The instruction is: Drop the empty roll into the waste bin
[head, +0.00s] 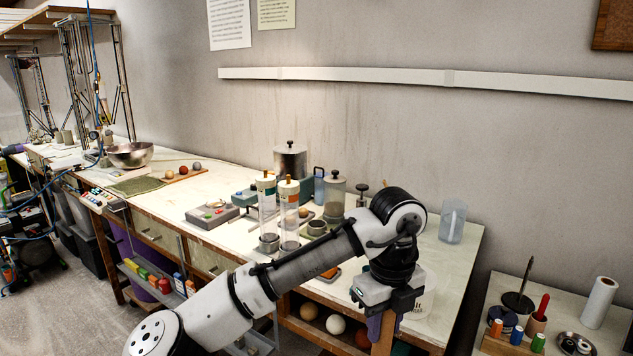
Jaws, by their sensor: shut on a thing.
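My gripper (388,308) points down at the front right end of the long workbench. It is shut. A tan upright piece (383,336) directly below the fingers looks like the empty roll, a cardboard tube, though it overlaps the bench front and its outline is hard to separate. My wrist hides its top. I cannot pick out the waste bin for certain. A large purple bin (138,262) stands under the bench at the left, partly hidden by a hanging tray.
The workbench (458,250) holds two clear cylinders (289,215), a metal canister (290,160) and a clear jug (452,220). A white tub (420,298) stands close beside my gripper. A side table at right holds a white roll (600,302) and an upright rod stand (518,300).

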